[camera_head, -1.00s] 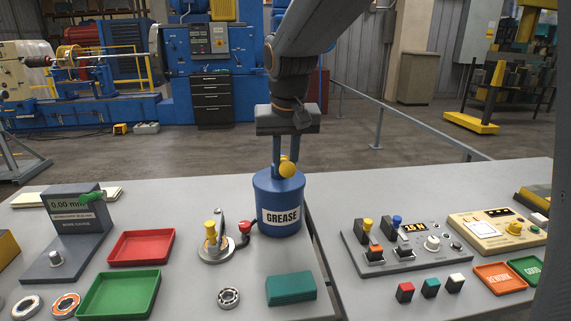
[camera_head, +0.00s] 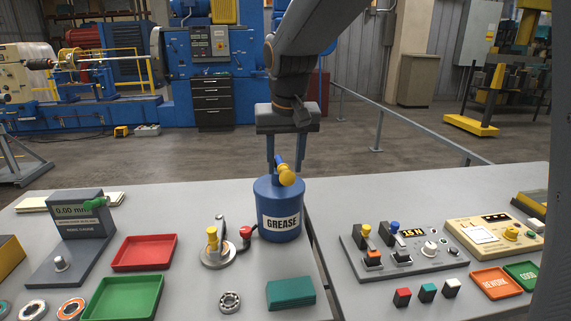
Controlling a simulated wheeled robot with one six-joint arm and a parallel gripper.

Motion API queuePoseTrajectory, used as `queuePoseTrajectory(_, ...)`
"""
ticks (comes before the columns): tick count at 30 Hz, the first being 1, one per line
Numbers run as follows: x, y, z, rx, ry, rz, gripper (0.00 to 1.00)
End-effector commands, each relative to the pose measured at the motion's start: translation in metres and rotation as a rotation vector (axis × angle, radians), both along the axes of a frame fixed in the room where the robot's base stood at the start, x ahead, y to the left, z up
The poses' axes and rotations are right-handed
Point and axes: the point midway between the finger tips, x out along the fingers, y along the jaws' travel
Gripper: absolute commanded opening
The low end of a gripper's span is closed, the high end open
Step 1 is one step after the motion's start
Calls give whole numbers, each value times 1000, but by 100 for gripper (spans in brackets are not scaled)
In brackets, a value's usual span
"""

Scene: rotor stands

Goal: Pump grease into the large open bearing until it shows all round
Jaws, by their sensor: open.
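A blue grease can (camera_head: 280,222) labelled GREASE stands on the table, with a pump lever on top ending in a yellow knob (camera_head: 287,177). My gripper (camera_head: 285,168) is open just above the can, its fingers apart on either side of the lever, holding nothing. A dark hose runs from the can to a red-tipped nozzle (camera_head: 246,232) beside a round metal base with a yellow knob (camera_head: 212,240). A steel bearing with visible balls (camera_head: 230,301) lies in front. More bearings (camera_head: 33,310) lie at the lower left, one with an orange ring (camera_head: 71,309). Grease in them cannot be made out.
A teal block (camera_head: 291,294) lies near the can. Right of a table gap stand a control panel (camera_head: 400,248) and REWORK tray (camera_head: 496,283).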

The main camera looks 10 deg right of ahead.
Motion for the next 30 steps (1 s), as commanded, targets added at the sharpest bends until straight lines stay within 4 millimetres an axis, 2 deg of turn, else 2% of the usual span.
queuePoseTrajectory(1,-1,0,8,0,0,0,41)
queuePoseTrajectory(14,-1,0,45,0,1,0,41)
queuePoseTrajectory(30,0,0,46,0,1,1,41)
